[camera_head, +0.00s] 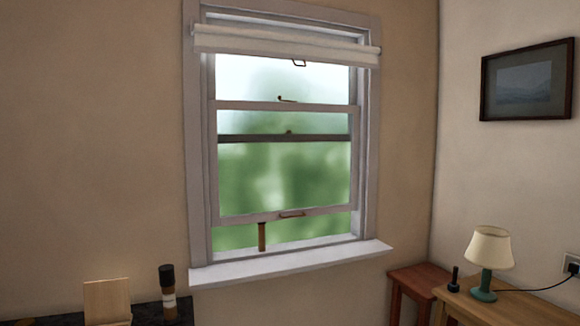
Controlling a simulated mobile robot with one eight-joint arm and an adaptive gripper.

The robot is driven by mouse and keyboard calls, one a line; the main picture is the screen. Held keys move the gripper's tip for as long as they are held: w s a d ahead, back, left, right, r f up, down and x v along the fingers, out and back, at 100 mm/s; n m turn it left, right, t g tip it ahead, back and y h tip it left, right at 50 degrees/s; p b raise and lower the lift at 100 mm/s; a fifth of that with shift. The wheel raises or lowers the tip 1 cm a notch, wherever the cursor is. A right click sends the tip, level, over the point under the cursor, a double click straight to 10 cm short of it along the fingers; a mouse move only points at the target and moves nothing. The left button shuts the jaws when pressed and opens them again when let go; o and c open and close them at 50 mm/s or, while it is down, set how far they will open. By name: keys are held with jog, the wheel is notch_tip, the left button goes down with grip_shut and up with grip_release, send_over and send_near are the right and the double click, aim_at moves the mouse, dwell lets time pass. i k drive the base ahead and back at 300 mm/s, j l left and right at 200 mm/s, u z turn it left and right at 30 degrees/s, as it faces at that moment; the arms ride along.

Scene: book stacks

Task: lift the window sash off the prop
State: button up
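The white window sash (240,212) stands partly raised in its frame, with a gap under its bottom rail. A brown handle (292,214) sits on that bottom rail. A brown wooden prop (262,236) stands upright in the gap, left of the middle, between the rail and the sill (290,262). Its top meets the rail or passes just behind it; I cannot tell which. My gripper is not in view.
A rolled white blind (290,42) hangs at the window top. A dark surface at lower left holds a wooden board (107,300) and a dark bottle (168,290). At right are a red-brown stool (418,277), a table (510,305) with a lamp (488,250), and a cord.

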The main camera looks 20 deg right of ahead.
aim_at(216, 220)
jog(key=i+l, duration=0.2)
jog(key=i, duration=0.4)
jog(key=i+l, duration=0.15)
jog(key=i, duration=0.45)
jog(key=i+l, duration=0.2)
jog(key=i, duration=0.35)
jog(key=i+l, duration=0.15)
jog(key=i, duration=0.45)
jog(key=l+z, duration=0.05)
